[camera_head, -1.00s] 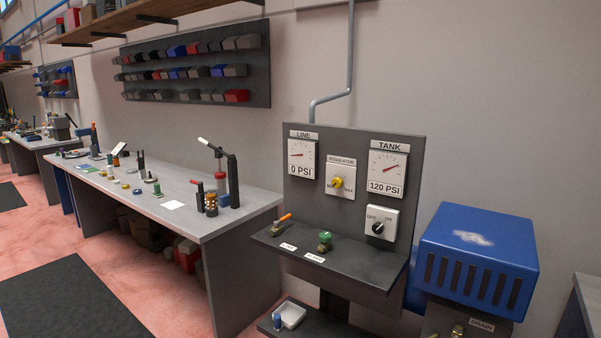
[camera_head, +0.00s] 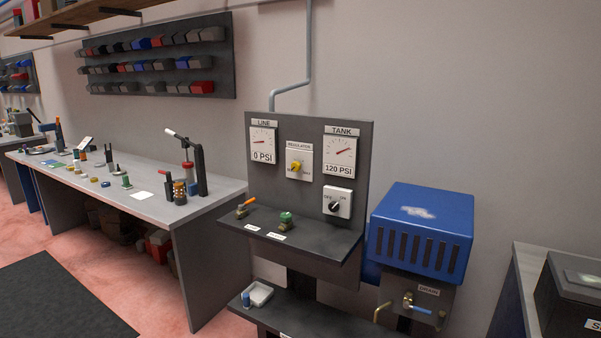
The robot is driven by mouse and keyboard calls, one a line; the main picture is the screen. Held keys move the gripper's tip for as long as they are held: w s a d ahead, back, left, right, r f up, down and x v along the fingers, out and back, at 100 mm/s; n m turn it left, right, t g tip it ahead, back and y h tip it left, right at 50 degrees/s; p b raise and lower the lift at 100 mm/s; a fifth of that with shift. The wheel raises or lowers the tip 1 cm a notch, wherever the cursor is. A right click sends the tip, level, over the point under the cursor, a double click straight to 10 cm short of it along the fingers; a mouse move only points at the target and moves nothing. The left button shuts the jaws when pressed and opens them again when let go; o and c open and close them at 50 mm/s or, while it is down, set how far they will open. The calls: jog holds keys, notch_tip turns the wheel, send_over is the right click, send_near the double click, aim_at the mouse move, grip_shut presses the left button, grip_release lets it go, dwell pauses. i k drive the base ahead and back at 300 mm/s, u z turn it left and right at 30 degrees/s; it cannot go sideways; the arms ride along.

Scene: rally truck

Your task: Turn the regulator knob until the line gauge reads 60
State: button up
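The regulator knob (camera_head: 295,167) is yellow and sits on a white plate in the middle of the dark upright panel (camera_head: 310,128). The line gauge (camera_head: 262,146) is up and left of the knob and reads 0 PSI. The tank gauge (camera_head: 340,155) is to the right of the knob and reads 120 PSI. A black off/on switch (camera_head: 335,205) sits below the tank gauge; its exact setting is hard to read. My gripper is not in view, and nothing touches the knob.
The panel's shelf (camera_head: 325,245) holds an orange-handled valve (camera_head: 246,207) and a green-knobbed valve (camera_head: 286,220). A blue compressor housing (camera_head: 422,230) stands to the right, above a drain valve (camera_head: 416,308). A grey workbench (camera_head: 215,190) with tools is on the left. Floor at lower left is open.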

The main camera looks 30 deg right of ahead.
aim_at(295, 167)
jog(key=k, duration=0.95)
jog(key=u, duration=0.55)
jog(key=i, duration=2.25)
jog(key=z, duration=0.2)
